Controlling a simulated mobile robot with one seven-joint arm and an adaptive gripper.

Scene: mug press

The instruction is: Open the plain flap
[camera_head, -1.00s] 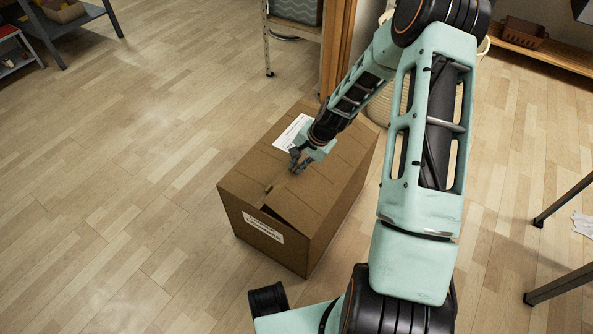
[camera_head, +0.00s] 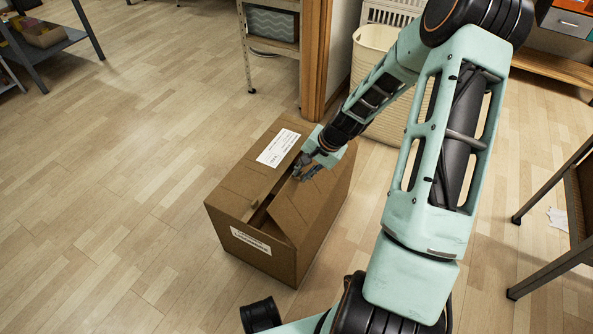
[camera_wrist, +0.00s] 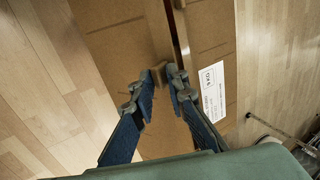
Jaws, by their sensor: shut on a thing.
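A brown cardboard box (camera_head: 232,205) stands on the floor. Its left top flap carries a white label (camera_head: 278,147) and lies about flat. The plain flap (camera_head: 312,203) on the right is tilted up at its inner edge, and a dark gap (camera_head: 262,216) shows between the flaps. My gripper (camera_head: 301,173) is at the plain flap's inner edge. In the wrist view my gripper (camera_wrist: 166,74) has its fingertips close together on the edge of the plain flap (camera_wrist: 112,40). The labelled flap (camera_wrist: 211,45) is right of the fingers there. The box's inside is mostly hidden.
A light basket (camera_head: 377,75) and a wooden post (camera_head: 315,55) stand behind the box. A metal shelf (camera_head: 270,40) is at the back. A dark-legged table (camera_head: 545,220) is at the right. The floor left of the box is clear.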

